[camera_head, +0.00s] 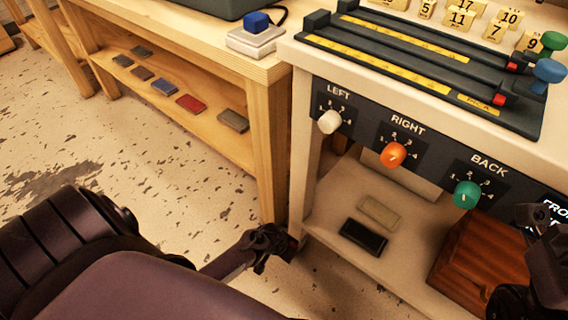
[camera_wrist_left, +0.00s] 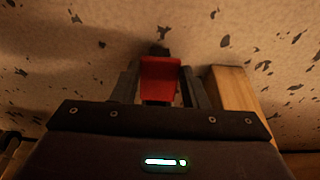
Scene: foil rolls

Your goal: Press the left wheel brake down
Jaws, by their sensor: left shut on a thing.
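The left wheel brake (camera_wrist_left: 160,78) is a red pedal in the left wrist view, between the two dark fingers of my left gripper (camera_wrist_left: 160,90). The fingers are shut on it, one at each side. The pedal lies just above the speckled floor, with a dark part at its far end. In the head view my left gripper (camera_head: 277,243) is low, at the foot of the white cart's left front leg. It mostly hides the brake there. My right gripper (camera_head: 540,250) shows only partly at the right edge; its fingers are unclear.
The white cart (camera_head: 430,225) has LEFT, RIGHT and BACK knobs and a lower shelf. A wooden bench (camera_head: 190,50) stands close on its left, and a wooden post is beside my left gripper. The floor (camera_head: 90,140) at left is clear.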

